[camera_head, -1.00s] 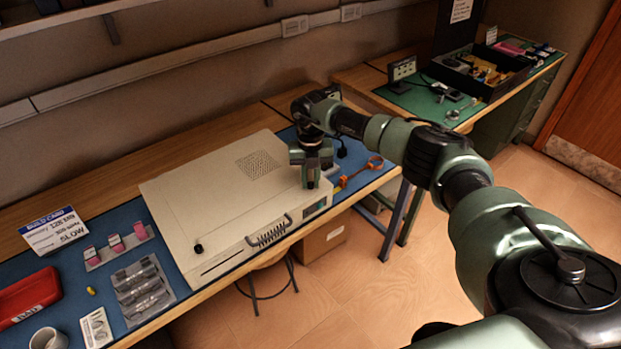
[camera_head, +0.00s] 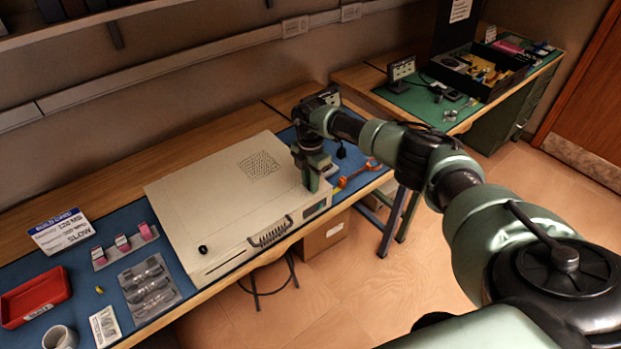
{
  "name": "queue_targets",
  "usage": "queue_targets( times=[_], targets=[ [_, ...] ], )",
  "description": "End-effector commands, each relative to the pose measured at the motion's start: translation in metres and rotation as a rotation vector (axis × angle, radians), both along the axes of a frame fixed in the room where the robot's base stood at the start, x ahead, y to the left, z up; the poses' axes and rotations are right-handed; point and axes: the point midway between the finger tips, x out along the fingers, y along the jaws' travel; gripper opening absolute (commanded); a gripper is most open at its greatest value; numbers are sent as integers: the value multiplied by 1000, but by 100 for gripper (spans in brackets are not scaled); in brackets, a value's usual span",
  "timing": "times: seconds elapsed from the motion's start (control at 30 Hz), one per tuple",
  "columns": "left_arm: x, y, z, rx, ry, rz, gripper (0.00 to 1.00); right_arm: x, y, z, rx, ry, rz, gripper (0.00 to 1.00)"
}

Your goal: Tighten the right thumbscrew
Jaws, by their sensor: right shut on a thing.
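A black thumbscrew (camera_head: 203,249) shows at the case's front left corner. My right gripper (camera_head: 311,187) points down at the right end of the case, at its top edge. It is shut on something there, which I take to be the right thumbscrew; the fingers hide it. My left gripper is not in view.
On the mat are a build card (camera_head: 61,231), a red tray (camera_head: 35,297), a pink-topped parts holder (camera_head: 124,244), a clear blister tray (camera_head: 149,287) and a white cup (camera_head: 60,338). An orange strap (camera_head: 372,168) lies right of the case. A second bench with a black box (camera_head: 477,70) stands behind.

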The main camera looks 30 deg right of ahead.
Motion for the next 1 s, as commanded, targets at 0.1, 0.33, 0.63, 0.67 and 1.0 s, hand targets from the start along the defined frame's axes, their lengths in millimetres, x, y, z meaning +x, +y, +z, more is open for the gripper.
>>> queue_targets(
  times=[0.1, 0.33, 0.63, 0.67, 1.0],
  targets=[
    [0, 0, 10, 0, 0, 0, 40, 2, -1, 4, -1, -5, -110, 0],
    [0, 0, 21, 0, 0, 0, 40, 2, -1, 5, 0, -5, -301, 0],
    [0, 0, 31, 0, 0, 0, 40, 1, -1, 3, 0, -5, -470, 0],
    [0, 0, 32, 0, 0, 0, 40, 1, -1, 3, 0, -5, -482, 0],
    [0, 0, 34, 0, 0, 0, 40, 1, -1, 2, 0, -5, -538, 0]
  ],
)
